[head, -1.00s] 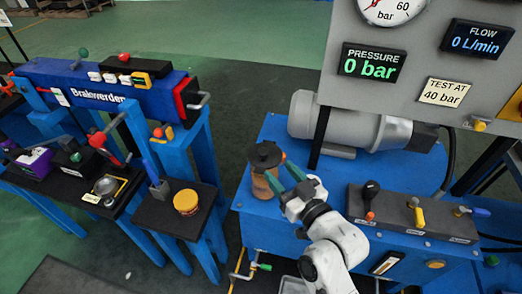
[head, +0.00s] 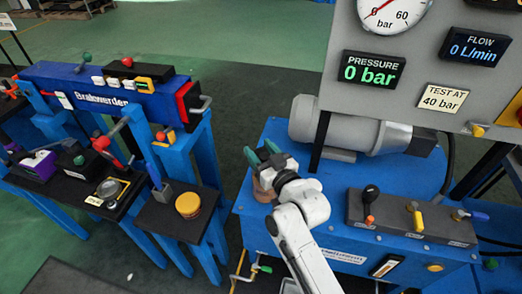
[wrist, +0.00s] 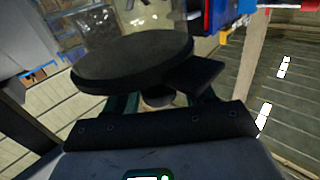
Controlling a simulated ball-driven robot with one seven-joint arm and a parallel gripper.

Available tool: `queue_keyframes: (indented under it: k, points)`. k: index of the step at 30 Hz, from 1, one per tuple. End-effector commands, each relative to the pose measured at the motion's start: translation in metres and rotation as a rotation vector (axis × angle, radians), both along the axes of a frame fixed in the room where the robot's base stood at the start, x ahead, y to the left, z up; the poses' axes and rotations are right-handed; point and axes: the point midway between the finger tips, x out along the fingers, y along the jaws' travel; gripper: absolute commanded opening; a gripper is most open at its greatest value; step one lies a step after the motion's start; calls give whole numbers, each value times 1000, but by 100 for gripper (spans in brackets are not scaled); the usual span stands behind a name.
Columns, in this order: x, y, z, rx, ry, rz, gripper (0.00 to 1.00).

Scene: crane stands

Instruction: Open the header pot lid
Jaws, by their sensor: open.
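The header pot (head: 261,190) is a tan, copper-coloured jar on the blue bench, mostly hidden behind my gripper (head: 261,152) in the head view. Its lid (wrist: 135,55) is a dark round disc with a flat tab (wrist: 193,77), filling the upper middle of the wrist view. The lid appears to sit level. My gripper has green fingers, open, at the pot's top.
A grey motor (head: 340,128) stands just behind and right of the pot. A block with several levers (head: 412,216) lies to the right, below the gauge panel (head: 420,60). Another blue stand (head: 110,95) with a yellow round pot (head: 189,204) is at left.

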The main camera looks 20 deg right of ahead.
Motion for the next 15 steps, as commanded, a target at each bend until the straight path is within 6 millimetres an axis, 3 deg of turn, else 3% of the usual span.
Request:
queue_keyframes:
  k: [4,15]
  points:
    - [0,0,0,0,0,0,54]
    - [0,0,0,0,0,0,19]
